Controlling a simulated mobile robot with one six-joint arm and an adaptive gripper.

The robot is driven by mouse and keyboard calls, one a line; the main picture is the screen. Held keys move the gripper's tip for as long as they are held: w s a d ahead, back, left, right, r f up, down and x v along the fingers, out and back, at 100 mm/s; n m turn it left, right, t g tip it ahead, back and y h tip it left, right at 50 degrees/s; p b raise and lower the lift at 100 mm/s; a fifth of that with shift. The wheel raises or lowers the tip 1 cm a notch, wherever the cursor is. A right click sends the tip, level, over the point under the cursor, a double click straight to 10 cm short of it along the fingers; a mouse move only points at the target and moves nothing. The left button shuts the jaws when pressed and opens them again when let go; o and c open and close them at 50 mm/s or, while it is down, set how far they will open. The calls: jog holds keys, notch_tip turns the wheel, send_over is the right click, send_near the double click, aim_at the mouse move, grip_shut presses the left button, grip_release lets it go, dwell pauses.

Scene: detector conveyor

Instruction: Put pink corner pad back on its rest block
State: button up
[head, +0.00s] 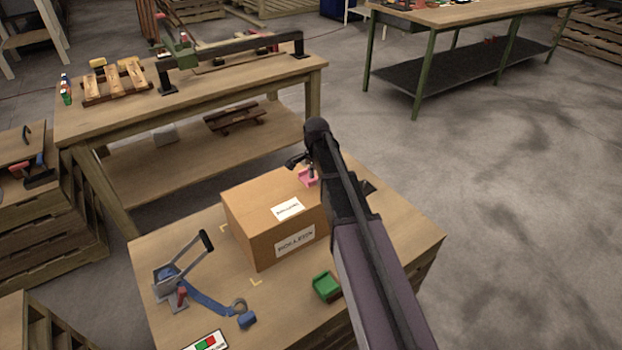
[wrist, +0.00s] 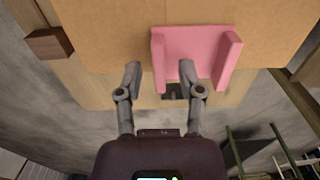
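The pink corner pad (head: 308,178) sits at the far top edge of the cardboard box (head: 262,218), partly hidden behind my arm in the head view. In the wrist view the pad (wrist: 195,45) shows a flat back and two side walls. My gripper (wrist: 160,73) is open, with its left finger outside the pad's left wall and its right finger between the two walls. I cannot tell whether the fingers touch the pad. A small brown wooden block (wrist: 48,43) shows left of the box in the wrist view; I cannot tell if it is the rest block.
A green corner pad (head: 326,287) stands in front of the box. A strapping tool with a lever (head: 185,268) and blue strap (head: 208,303) lies to the left. A red-and-green button panel (head: 206,342) is at the front edge. Another workbench (head: 130,118) stands behind.

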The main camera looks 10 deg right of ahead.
grip_shut()
jog(key=shift+r, duration=0.1)
notch_tip(320, 180, up, 3)
jog(key=p, duration=0.3)
jog(key=shift+r, duration=0.15)
jog(key=s+a+r+p, duration=0.1)
jog(key=s+a+p, duration=0.1)
jog(key=s, duration=1.3)
jog(key=shift+s+a+r, duration=0.25)
jog(key=shift+s+a, duration=0.15)
